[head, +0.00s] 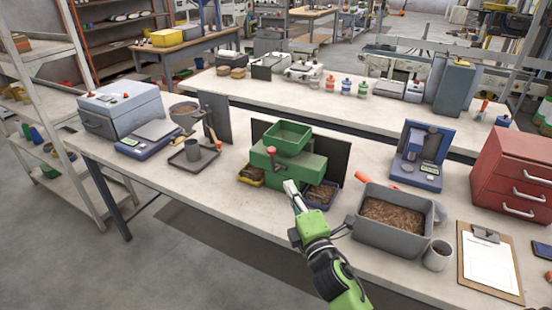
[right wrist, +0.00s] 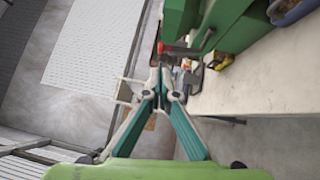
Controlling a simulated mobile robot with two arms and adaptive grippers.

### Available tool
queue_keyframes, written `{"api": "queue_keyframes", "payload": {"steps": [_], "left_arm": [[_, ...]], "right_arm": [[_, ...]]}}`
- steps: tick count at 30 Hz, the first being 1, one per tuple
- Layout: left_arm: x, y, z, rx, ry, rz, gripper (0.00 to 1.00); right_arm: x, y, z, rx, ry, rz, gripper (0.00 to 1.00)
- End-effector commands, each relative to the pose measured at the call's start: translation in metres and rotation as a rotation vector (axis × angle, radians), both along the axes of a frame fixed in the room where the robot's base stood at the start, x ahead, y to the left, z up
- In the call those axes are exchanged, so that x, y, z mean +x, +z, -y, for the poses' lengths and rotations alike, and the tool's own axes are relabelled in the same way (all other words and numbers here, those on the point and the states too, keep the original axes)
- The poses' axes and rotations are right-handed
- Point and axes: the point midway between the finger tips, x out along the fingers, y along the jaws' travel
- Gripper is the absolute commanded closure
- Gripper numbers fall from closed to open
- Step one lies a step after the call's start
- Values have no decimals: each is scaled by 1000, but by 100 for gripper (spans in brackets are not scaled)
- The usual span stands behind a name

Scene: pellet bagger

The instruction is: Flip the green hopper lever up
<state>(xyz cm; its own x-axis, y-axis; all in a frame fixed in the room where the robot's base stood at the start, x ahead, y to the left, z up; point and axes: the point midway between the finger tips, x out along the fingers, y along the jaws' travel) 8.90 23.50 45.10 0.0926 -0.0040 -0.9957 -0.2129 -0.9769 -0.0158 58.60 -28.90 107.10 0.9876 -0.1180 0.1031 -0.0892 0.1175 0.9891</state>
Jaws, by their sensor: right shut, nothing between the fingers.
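The green hopper machine (head: 312,165) stands on the near bench, with an open green hopper tray (head: 288,136) on top. Its lever (head: 271,152) has a red knob and sits on the front face. In the right wrist view the lever (right wrist: 186,49) shows as a red grip and dark crank beside the green body (right wrist: 232,22). My right gripper (head: 291,186) is shut and empty, in front of the machine, below and right of the knob. In the wrist view its fingertips (right wrist: 160,68) lie just below the red grip; I cannot tell whether they touch. My left gripper is not in view.
A yellow bin (head: 251,176) and a blue bin of pellets (head: 321,195) flank the machine. A grey tub of brown pellets (head: 392,219) with a red-handled scoop stands right of my arm.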

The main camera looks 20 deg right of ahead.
Motion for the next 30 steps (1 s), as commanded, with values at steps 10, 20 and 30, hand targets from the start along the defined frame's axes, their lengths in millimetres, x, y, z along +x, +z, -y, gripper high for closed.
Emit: {"api": "queue_keyframes", "payload": {"steps": [10, 20, 30], "left_arm": [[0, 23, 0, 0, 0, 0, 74], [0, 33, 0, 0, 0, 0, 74], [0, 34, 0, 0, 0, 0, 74]], "right_arm": [[72, 10, 8, 6, 0, 0, 100], [116, 13, 13, 5, 0, -1, 100], [124, 12, 14, 5, 1, -1, 100]]}}
